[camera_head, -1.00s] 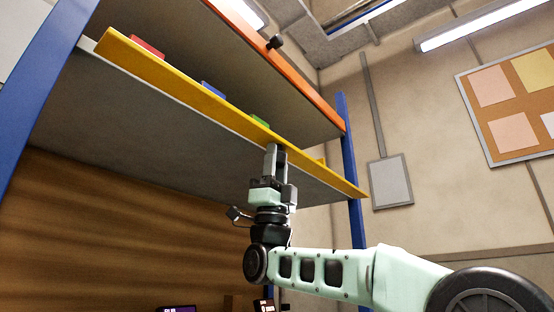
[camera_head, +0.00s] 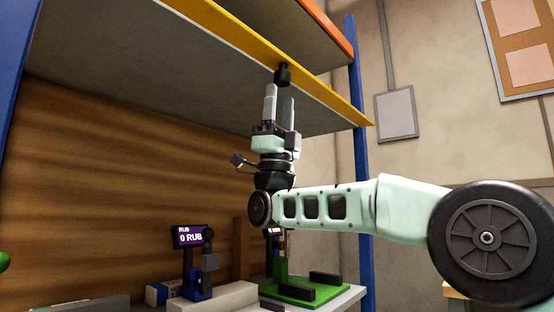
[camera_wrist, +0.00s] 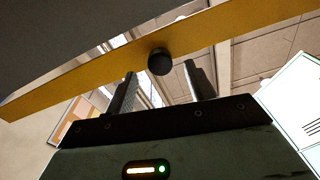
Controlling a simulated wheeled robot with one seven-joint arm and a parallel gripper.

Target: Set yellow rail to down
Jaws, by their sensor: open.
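The yellow rail (camera_head: 235,37) runs along the front edge of a shelf, sloping down to the right in the head view. It also crosses the wrist view (camera_wrist: 90,72). A black round knob (camera_head: 282,75) sits on the rail, and it shows in the wrist view (camera_wrist: 160,62) too. My gripper (camera_head: 279,92) points up just below the knob, its two fingers apart and empty. In the wrist view the knob lies beyond the fingertips, roughly between them. The fingers appear apart from the knob.
An orange rail (camera_head: 327,23) edges a higher shelf. A blue post (camera_head: 356,150) stands at the right. Below are a display reading 0 RUB (camera_head: 188,237) and a green stand (camera_head: 300,291) on a counter. The space around my gripper is clear.

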